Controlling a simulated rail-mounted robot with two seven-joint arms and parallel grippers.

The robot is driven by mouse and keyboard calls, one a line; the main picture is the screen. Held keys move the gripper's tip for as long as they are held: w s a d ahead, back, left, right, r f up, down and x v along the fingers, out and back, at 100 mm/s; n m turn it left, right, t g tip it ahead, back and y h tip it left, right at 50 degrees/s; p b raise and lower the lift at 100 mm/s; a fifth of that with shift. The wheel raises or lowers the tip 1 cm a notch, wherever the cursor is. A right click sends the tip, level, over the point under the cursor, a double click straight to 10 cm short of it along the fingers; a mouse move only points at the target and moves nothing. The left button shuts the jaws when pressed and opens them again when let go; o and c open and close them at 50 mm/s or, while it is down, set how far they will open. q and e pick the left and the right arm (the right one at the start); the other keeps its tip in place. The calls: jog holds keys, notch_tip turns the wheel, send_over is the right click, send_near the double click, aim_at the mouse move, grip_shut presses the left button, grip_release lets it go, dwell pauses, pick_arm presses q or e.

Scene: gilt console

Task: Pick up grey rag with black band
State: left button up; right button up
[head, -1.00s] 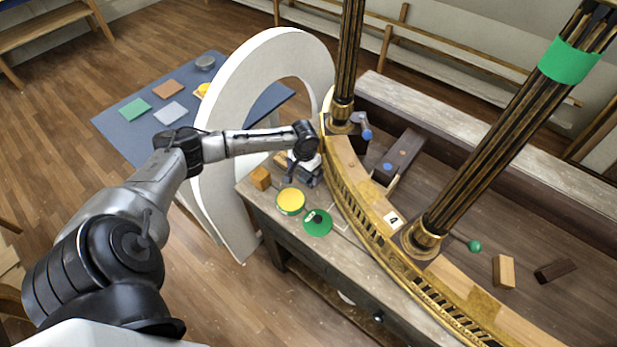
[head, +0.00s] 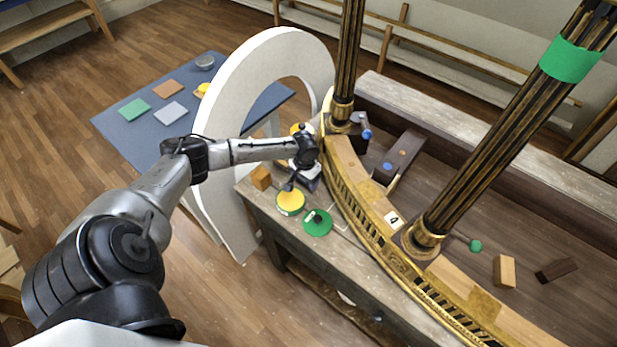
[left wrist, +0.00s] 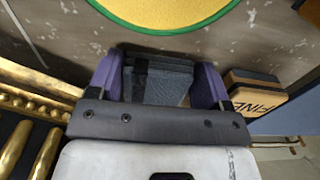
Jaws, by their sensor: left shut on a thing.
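The grey rag with a black band (left wrist: 170,86) shows in the left wrist view, folded, between the purple fingertips of my left gripper (left wrist: 157,80). The black band (left wrist: 140,75) crosses it near the left fingertip. My left gripper is shut on the rag. In the head view the left gripper (head: 304,180) is low over the wooden bench, between the yellow disc and the gilt rail; the rag itself is hard to make out there. I cannot tell whether the rag touches the bench. My right gripper is not in view.
A yellow disc (head: 290,202), a green disc (head: 317,224) and a sanding block (head: 261,178) marked FINE lie close by on the bench (head: 360,270). The gilt rail (head: 375,220) with fluted columns stands right; a white arch (head: 222,200) stands left.

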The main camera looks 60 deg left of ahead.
pick_arm(q)
jog(key=shift+c, duration=1.3)
notch_tip(320, 180, up, 10)
jog(key=shift+r+p, duration=0.1)
jog(key=shift+p, duration=0.3)
jog(key=o, duration=0.4)
jog(key=c, duration=0.3)
